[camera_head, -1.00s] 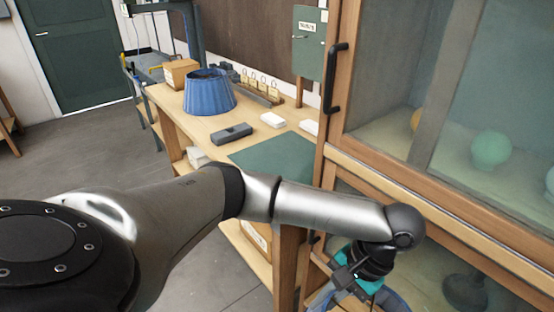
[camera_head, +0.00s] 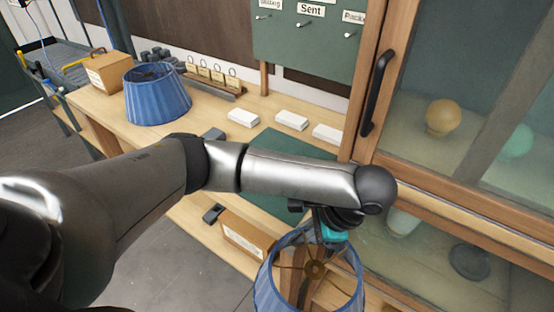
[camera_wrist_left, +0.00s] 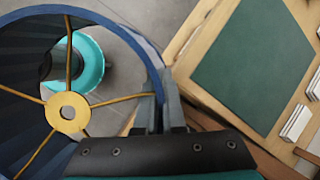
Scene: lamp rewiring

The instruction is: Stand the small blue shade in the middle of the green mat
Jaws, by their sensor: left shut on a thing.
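A blue pleated shade (camera_head: 268,290) hangs from my left gripper (camera_head: 326,234), beside the table's near side in the head view. It appears to be the small blue shade. In the left wrist view, the gripper (camera_wrist_left: 162,115) is shut on its rim, and the brass spokes and ring of the shade (camera_wrist_left: 68,112) face the camera. The green mat (camera_head: 276,146) lies flat on the table, partly hidden by my forearm. The mat also shows in the left wrist view (camera_wrist_left: 252,65), to the right of the shade, with nothing visible on it. My right gripper is not in view.
Another blue shade (camera_head: 156,95) stands on the table at the left, near a wooden box (camera_head: 109,72). White blocks (camera_head: 291,120) lie behind the mat. A glass-fronted cabinet (camera_head: 392,165) with a black handle (camera_head: 376,92) stands close on the right. A cardboard box (camera_head: 245,238) sits below the tabletop.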

